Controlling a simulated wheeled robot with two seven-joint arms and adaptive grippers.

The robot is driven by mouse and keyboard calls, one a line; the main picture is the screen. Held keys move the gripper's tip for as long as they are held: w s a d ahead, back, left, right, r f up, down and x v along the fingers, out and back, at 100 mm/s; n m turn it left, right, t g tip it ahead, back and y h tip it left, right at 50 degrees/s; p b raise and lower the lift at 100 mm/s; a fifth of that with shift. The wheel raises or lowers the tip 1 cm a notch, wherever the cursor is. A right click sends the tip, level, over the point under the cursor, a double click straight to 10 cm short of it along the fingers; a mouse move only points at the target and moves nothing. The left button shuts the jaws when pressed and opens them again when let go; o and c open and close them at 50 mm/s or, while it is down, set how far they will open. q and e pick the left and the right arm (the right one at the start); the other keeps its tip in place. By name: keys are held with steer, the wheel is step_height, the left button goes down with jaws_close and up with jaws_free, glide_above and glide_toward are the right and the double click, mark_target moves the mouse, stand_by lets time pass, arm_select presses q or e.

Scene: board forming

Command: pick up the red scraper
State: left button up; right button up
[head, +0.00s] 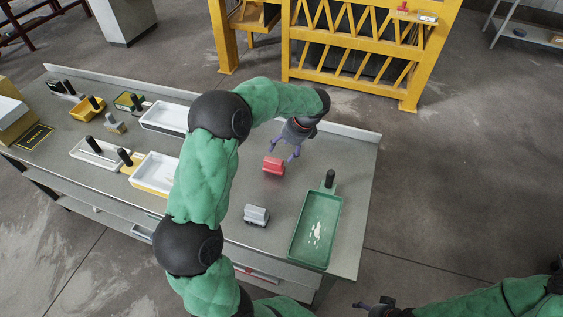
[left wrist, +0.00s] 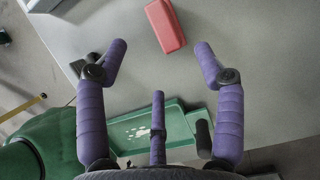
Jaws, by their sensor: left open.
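The red scraper (head: 273,165) is a small red block lying on the grey workbench (head: 345,165). It also shows in the left wrist view (left wrist: 165,26), at the top, a little beyond and between the fingertips. My left gripper (head: 284,150) has purple fingers spread open and empty, just behind the red scraper in the head view. It also shows in the left wrist view (left wrist: 160,55). I cannot tell whether a finger touches the scraper. My right gripper (head: 372,305) is at the bottom right of the head view, away from the bench, and its jaw state is unclear.
A green tray (head: 335,204) with a black handle and white residue lies right of the scraper. A grey block (head: 256,215) sits nearer the front edge. White trays (head: 166,116), a yellow tray (head: 87,112) and other tools fill the left side, partly behind my left arm.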

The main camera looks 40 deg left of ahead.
mark_target(274, 162)
arm_select(q)
steer(key=b+x, duration=0.1)
steer(key=x, duration=0.3)
steer(key=shift+s+a+f, duration=0.1)
steer(key=shift+s+f, duration=0.05)
steer(key=shift+f, duration=0.2)
steer(key=shift+b+x, duration=0.75)
steer(key=shift+x, duration=2.25)
jaws_close()
